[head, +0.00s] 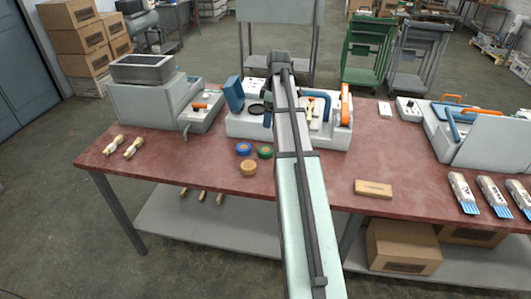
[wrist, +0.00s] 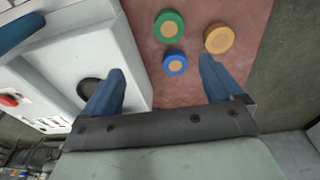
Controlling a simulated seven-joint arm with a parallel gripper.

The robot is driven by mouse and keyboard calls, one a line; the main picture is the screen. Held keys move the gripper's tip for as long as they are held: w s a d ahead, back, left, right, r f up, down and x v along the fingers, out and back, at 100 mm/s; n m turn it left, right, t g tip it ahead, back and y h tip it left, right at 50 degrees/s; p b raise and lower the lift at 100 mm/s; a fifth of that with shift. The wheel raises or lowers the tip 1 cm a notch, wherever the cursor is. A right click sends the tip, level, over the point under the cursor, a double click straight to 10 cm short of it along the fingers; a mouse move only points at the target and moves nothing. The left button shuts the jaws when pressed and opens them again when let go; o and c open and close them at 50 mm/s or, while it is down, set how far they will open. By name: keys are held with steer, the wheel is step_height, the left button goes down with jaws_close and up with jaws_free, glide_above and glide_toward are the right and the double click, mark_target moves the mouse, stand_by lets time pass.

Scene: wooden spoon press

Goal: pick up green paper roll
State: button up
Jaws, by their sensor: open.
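The green paper roll (head: 265,152) is a short disc with a tan centre, lying on the red table. It also shows in the wrist view (wrist: 170,26), at the top middle beside the white machine. A blue roll (head: 244,148) lies next to it and shows in the wrist view (wrist: 175,62). An orange-tan roll (head: 249,168) lies near the table's front edge and also shows in the wrist view (wrist: 219,38). My gripper (wrist: 160,80) is open and empty, with its two blue fingers spread apart. It is above the table and the machine's edge; its fingertips are hidden in the head view.
The white machine (head: 240,125) with blue and orange parts stands just behind the rolls. A grey machine (head: 150,105) and wooden-handled tools (head: 124,147) are at left. A tan block (head: 373,188) and several packets (head: 463,190) are at right.

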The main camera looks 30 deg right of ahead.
mark_target(266, 149)
steer(key=f, duration=0.5)
steer(key=a+f, duration=0.1)
steer(key=f, duration=0.4)
steer(key=a+f, duration=0.1)
steer(key=f, duration=0.3)
steer(key=shift+f, duration=0.4)
steer(key=c, duration=1.1)
steer(key=shift+c, duration=0.2)
steer(key=shift+r, duration=0.15)
